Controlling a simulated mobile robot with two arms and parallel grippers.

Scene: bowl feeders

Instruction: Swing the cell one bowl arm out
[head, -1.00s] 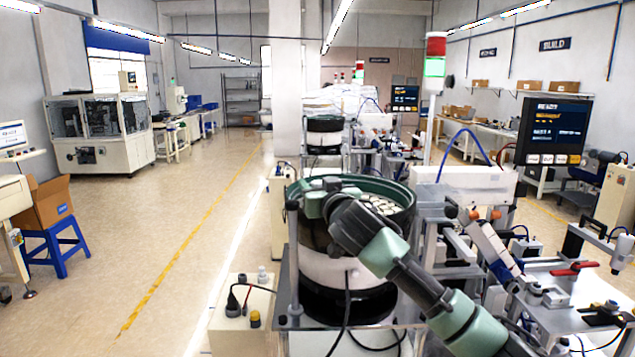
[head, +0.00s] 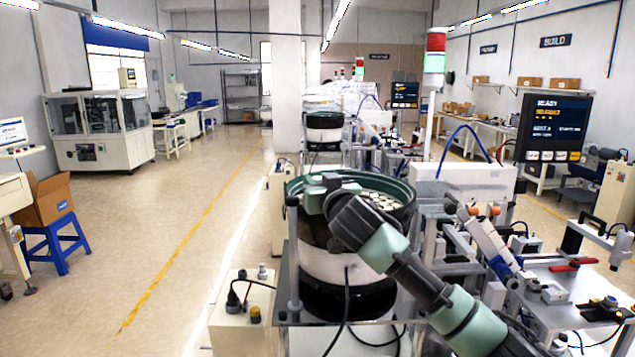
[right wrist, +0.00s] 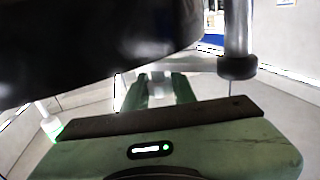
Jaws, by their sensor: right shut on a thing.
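The cell one bowl feeder (head: 395,190) stands in the middle of the head view, a green-rimmed bowl with pale parts inside, on a white and black drum. A grey upright post (head: 294,262) stands at its left. My right gripper (head: 315,194) is at the bowl's near left rim, beside the post top. In the right wrist view its green fingers (right wrist: 160,88) are shut on a pale horizontal bar (right wrist: 208,65), which I take for the bowl arm. The bar runs toward a post with a dark collar (right wrist: 237,66). The grip is partly hidden in the head view. My left gripper is out of view.
A dark rounded body (right wrist: 90,45) fills the upper left of the right wrist view, close above the fingers. A control box (head: 242,318) with cables stands before the post. Machine fixtures (head: 545,290) crowd the right.

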